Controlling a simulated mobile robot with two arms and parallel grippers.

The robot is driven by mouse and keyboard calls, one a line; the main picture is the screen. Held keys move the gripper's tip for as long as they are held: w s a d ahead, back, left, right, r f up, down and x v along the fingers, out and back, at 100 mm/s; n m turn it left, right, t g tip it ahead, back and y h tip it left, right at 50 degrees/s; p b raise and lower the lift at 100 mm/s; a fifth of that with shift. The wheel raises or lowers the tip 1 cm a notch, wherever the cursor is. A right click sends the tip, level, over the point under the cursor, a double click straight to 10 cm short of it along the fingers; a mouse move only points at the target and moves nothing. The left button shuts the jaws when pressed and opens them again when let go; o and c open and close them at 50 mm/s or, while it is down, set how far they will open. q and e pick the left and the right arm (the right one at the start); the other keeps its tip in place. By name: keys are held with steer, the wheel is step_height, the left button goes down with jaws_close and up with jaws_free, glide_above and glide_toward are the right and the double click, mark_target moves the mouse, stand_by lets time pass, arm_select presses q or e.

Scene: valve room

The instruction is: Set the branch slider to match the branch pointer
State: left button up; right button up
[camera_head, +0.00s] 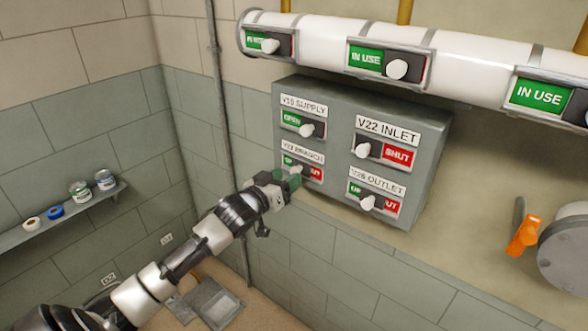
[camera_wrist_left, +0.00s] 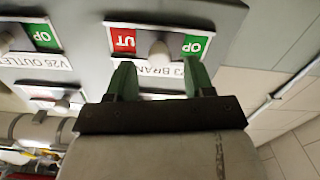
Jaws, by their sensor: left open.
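The branch slider (camera_head: 296,170) is at the lower left of the grey panel (camera_head: 437,145). Its white knob shows in the left wrist view (camera_wrist_left: 159,51), upside down, about midway between red at left and green at right; both words are partly covered. My left gripper (camera_head: 288,181) is open just in front of this slider. In the left wrist view its green fingers (camera_wrist_left: 160,78) stand on either side of the knob's line, and I see no clear contact. I cannot tell which thing is the branch pointer; an orange lever (camera_head: 524,234) is beside a round grey fitting at right.
The V18 supply slider (camera_head: 306,129) is above, with the V22 inlet slider (camera_head: 362,150) and V26 outlet slider (camera_head: 368,202) to the right. A white pipe (camera_head: 470,66) with green tags runs above the panel. A shelf (camera_head: 75,207) with tins and rolls is at left.

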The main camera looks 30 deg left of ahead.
arm_select(q)
steer(key=shift+w+d, duration=0.2)
steer(key=shift+w, duration=1.7)
steer(key=shift+p, duration=0.3)
jaws_close()
